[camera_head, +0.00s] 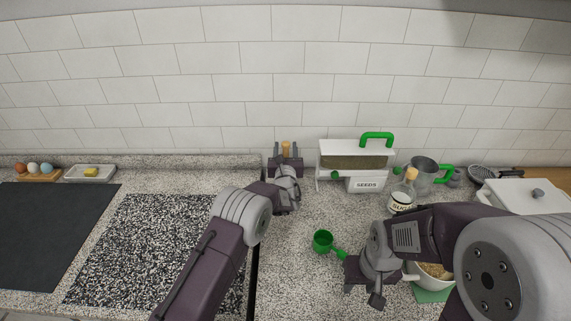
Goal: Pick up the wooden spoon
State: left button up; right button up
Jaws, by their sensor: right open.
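I cannot make out the wooden spoon for certain. A small brown wooden-looking piece (512,173) shows at the back right beside a dark strainer, too small to identify. My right gripper (364,288) is open and empty, low over the counter, left of a white bowl (411,272) with tan contents. My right arm hides part of the bowl and the counter behind it. My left gripper (285,162) is near the back wall with its fingers apart. A tan cork-like top (285,148) shows between or behind those fingers; I cannot tell which.
A green scoop (323,241) lies mid-counter, near my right gripper. A white seeds box (366,184), a sugar jar (402,196), a metal jug (422,174) and a white lidded container (530,195) stand behind. A dark cooktop (50,232) is at left.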

pick_arm(q)
jog(key=shift+s, duration=0.1)
jog(key=shift+c, duration=0.9)
grip_shut()
dwell(0.4)
